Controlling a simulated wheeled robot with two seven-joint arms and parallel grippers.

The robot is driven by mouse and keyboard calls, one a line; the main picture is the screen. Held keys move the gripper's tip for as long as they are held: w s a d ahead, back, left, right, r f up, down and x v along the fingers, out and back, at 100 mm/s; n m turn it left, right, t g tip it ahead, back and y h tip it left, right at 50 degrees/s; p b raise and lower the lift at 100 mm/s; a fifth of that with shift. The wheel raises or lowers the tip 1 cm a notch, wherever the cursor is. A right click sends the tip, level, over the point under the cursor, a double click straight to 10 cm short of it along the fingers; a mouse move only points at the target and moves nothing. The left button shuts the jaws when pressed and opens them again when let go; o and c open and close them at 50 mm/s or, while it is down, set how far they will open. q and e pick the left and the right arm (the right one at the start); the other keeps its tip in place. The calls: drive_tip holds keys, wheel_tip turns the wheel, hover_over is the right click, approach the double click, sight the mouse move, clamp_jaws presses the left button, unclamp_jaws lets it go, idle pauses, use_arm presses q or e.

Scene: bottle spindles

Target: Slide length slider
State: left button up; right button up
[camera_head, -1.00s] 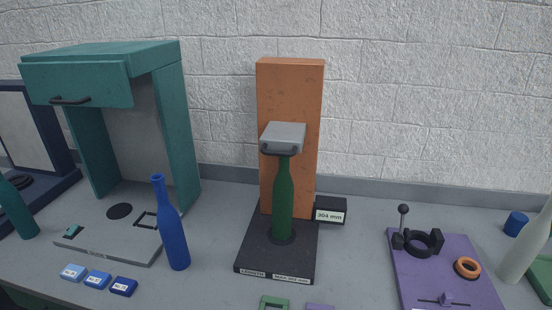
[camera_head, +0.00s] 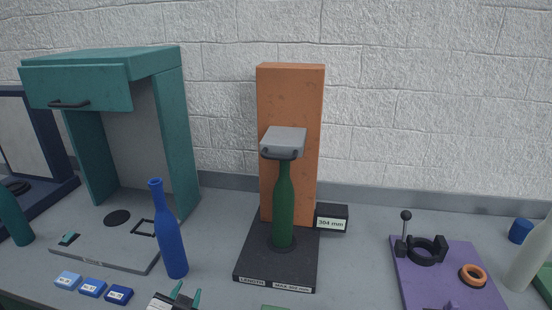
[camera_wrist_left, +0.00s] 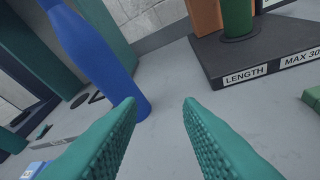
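The length gauge stands at the middle of the bench, with an orange upright (camera_head: 291,100) on a dark base (camera_head: 262,268) marked LENGTH. Its grey slider (camera_head: 284,140), with a dark handle along its lower front, sits on the upright just over the neck of a green bottle (camera_head: 283,215). The bottle stands upright on the base. A display (camera_head: 331,222) beside it seems to read 304 mm. My left gripper (camera_head: 186,296) is low at the front, left of the base, and its green fingers (camera_wrist_left: 160,105) are apart and empty. My right gripper is not in view.
A blue bottle (camera_head: 168,230) stands close by the left gripper, and blue blocks (camera_head: 92,288) lie to its left. A teal cabinet (camera_head: 172,120) stands at the left. A purple board (camera_head: 455,282) with fittings is at the right.

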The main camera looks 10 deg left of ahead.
use_arm(q)
drive_tip(key=w+d+r+m+t+h, duration=0.1)
drive_tip(key=w+r+m+t+h, duration=0.2)
drive_tip(key=r, duration=0.4)
drive_tip(key=w+d+r+m+t, duration=0.1)
drive_tip(key=w+r+m+t, duration=0.3)
drive_tip(key=r, duration=0.3)
drive_tip(key=m+g+h, duration=0.7)
drive_tip(key=m+h, duration=0.7)
drive_tip(key=m, duration=0.5)
approach(276, 157)
drive_tip(key=p+x, duration=0.1)
drive_tip(key=x, duration=0.4)
drive_tip(key=p+x, duration=0.2)
drive_tip(key=x, duration=0.3)
drive_tip(key=shift+w+f, duration=0.2)
drive_tip(key=shift+w, duration=0.05)
clamp_jaws()
